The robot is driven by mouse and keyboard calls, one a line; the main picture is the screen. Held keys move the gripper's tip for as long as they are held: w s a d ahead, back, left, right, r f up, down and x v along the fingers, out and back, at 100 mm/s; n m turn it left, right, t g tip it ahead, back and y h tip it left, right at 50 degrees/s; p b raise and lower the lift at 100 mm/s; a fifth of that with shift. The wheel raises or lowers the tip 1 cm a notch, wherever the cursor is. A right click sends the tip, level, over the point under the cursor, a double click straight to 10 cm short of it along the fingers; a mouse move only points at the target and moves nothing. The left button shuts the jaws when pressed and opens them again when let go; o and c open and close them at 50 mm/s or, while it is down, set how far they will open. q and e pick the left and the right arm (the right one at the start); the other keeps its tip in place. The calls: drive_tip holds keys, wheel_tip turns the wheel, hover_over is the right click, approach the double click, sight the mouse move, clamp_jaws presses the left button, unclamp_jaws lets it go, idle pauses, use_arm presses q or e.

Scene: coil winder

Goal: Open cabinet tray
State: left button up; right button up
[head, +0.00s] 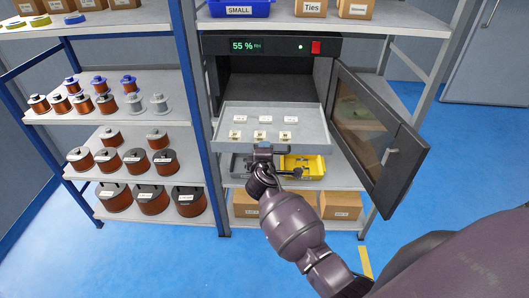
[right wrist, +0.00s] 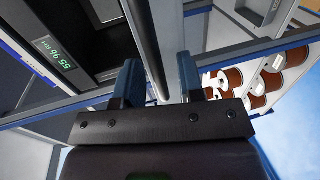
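The grey cabinet tray (head: 233,142) is pulled out of the dark cabinet (head: 265,88), and small labelled parts lie on it in two rows. The cabinet door (head: 385,130) stands wide open to the right. My right gripper (head: 262,149) is at the middle of the tray's front edge. Whether the fingers touch the tray is hidden. My left gripper is not in view.
A yellow bin (head: 303,166) and a dark bin sit on the shelf below the tray. Cardboard boxes (head: 341,205) stand lower. Shelves of wire spools (head: 115,195) are at the left. Blue floor (head: 435,180) is free to the right, beyond the door.

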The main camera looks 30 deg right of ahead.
drive_tip(key=shift+s, duration=0.1)
drive_tip(key=v, duration=1)
drive_tip(key=shift+s+a, duration=0.15)
drive_tip(key=shift+s, duration=0.1)
drive_tip(key=shift+r, duration=0.1)
drive_tip(key=s+f+m+y, duration=0.4)
drive_tip(key=s+f, duration=0.3)
drive_tip(key=s, duration=0.4)
drive_tip(key=s+f+m+g+y, duration=0.1)
drive_tip(key=s+f+m+y, duration=0.3)
drive_tip(key=s, duration=0.7)
wheel_tip(320, 180, down, 3)
drive_tip(key=m, duration=0.2)
drive_tip(key=shift+d+m, duration=0.25)
drive_tip(key=shift+m, duration=0.15)
drive_tip(key=shift+r, duration=0.1)
